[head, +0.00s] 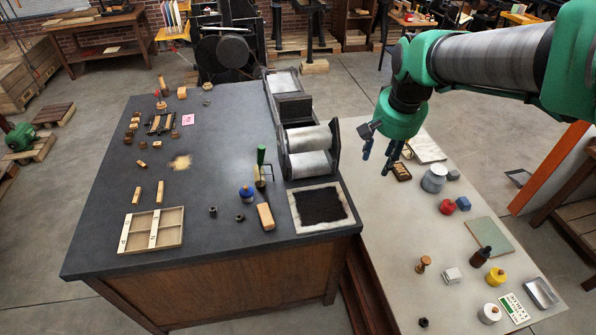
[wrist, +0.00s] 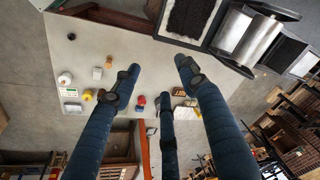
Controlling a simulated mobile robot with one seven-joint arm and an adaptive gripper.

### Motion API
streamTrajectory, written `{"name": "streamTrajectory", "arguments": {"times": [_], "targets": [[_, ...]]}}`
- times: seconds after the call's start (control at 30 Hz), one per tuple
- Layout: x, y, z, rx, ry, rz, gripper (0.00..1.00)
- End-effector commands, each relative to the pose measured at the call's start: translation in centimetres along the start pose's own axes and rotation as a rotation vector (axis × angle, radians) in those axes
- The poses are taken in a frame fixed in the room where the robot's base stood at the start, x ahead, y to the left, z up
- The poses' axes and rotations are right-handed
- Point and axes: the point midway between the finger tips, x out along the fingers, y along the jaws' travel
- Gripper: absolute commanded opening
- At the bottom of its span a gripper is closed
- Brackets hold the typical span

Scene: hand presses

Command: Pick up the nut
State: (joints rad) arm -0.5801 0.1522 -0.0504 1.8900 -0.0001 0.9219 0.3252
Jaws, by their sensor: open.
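A small dark nut (head: 423,322) lies on the pale table (head: 395,270) near its front edge. It also shows as a small dark spot in the wrist view (wrist: 71,36), towards the upper left. Two more small dark nut-like pieces lie on the dark bench, one on the left (head: 213,211) and one on the right (head: 240,217). My gripper (head: 377,160) hangs over the far part of the pale table. In the wrist view its blue fingers (wrist: 158,78) are spread with nothing between them. It is well away from all these pieces.
Near the nut stand a white round jar (head: 489,313), a wooden knob (head: 423,264), a yellow pot (head: 495,277) and a dark bottle (head: 480,257). The press rollers (head: 310,138) rise beside the gap between bench and table. The pale table's front left is mostly clear.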

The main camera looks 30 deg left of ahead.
Motion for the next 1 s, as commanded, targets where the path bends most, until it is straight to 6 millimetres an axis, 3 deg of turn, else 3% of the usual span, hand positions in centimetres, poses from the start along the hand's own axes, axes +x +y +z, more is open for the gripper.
{"name": "streamTrajectory", "arguments": {"times": [0.2, 0.5, 0.77, 1.0], "targets": [[3.5, -6.7, -1.9, -0.037, -0.042, -0.003, 0.43], [9.0, -15.9, -2.7, -0.082, -0.092, 0.000, 0.43], [14.4, -24.0, -1.6, -0.121, -0.134, 0.008, 0.43], [19.6, -31.4, 0.9, -0.160, -0.170, 0.020, 0.43]]}}
